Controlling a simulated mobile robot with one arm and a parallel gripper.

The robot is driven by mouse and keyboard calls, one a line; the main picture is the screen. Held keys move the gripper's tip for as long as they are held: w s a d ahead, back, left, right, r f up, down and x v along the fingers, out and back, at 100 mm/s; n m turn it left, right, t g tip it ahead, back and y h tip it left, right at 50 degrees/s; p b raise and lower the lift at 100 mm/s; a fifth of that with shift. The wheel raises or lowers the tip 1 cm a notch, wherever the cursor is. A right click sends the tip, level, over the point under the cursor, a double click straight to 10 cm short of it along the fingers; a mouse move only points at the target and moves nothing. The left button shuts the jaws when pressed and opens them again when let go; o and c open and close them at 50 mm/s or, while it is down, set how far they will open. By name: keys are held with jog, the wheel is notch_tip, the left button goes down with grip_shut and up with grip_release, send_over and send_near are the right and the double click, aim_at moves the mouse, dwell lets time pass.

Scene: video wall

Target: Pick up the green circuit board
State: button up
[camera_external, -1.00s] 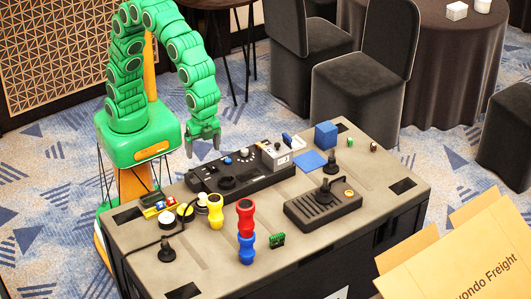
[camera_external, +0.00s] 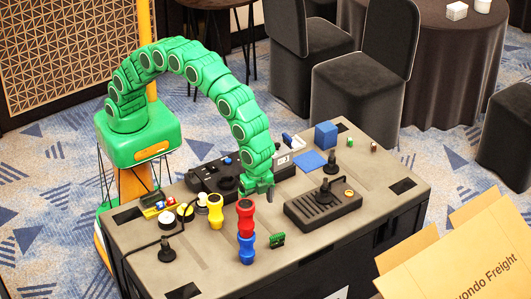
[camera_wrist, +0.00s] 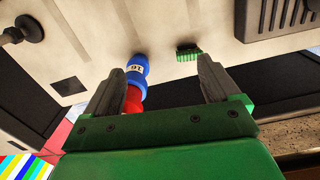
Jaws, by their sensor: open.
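The small green circuit board (camera_external: 277,240) stands on the tabletop, just right of a stacked red and blue piece. It also shows in the wrist view (camera_wrist: 188,52), near the top and ahead of the fingers. My gripper (camera_external: 259,194) hangs above the table, behind the board and apart from it. The board lies beyond the fingertips, nearer the right finger.
The red and blue stack (camera_external: 246,232) stands close beside the board. A yellow piece (camera_external: 215,211) is further left. A black device with a joystick (camera_external: 323,206) sits to the right, and a black control panel (camera_external: 226,174) behind. The table front is fairly clear.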

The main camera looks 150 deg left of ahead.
send_over(277, 235)
jog(key=f, duration=0.7)
jog(key=shift+s+d+f, duration=0.1)
jog(key=shift+s+d, duration=0.05)
jog(key=shift+s, duration=0.2)
jog(key=shift+w+a+f, duration=0.1)
jog(key=shift+w+f, duration=0.1)
jog(key=shift+f, duration=1.8)
jog(key=shift+w+a+f, duration=0.1)
jog(key=shift+w+f, duration=0.05)
jog(key=shift+f, duration=1.85)
jog(key=c, duration=1.1)
